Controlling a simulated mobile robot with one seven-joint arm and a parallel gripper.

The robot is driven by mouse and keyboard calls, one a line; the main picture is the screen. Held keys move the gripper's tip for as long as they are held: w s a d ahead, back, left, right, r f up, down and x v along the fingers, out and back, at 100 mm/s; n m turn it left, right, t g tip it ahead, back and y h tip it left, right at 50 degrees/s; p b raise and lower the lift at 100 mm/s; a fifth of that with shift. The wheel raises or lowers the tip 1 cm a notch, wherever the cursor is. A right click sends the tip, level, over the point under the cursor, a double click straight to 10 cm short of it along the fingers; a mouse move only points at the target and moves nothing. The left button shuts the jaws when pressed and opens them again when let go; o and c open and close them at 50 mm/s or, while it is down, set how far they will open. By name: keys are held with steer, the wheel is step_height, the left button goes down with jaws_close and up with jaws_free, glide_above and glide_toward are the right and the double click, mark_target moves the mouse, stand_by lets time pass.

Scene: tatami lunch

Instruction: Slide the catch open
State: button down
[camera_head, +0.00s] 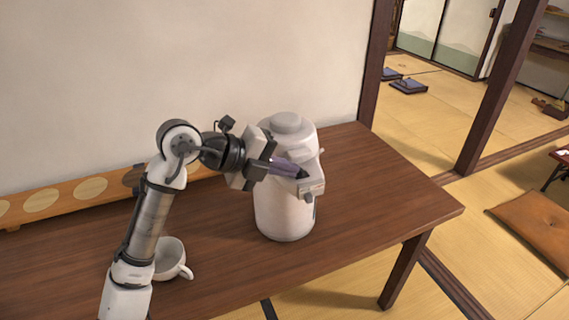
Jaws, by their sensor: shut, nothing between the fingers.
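A white, rounded dispenser pot (284,214) with a domed lid stands upright on the brown wooden table (384,187). A pale spout block (312,187) sticks out on its right side, with a small dark part below it. The catch cannot be made out clearly; it may be on this block. My gripper (303,173) is shut and empty, reaching from the left across the front of the pot. Its dark fingertips are at the top of the spout block. I cannot tell whether they touch it.
A white cup (171,258) stands on the table beside my arm, lower left of the pot. A long wooden board with pale discs (90,190) lies along the wall. The table's right end is clear. Tatami floor with cushions (535,230) lies beyond.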

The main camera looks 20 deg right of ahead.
steer(key=shift+d+b, duration=0.6)
steer(key=shift+d, duration=0.85)
steer(key=shift+a, duration=0.15)
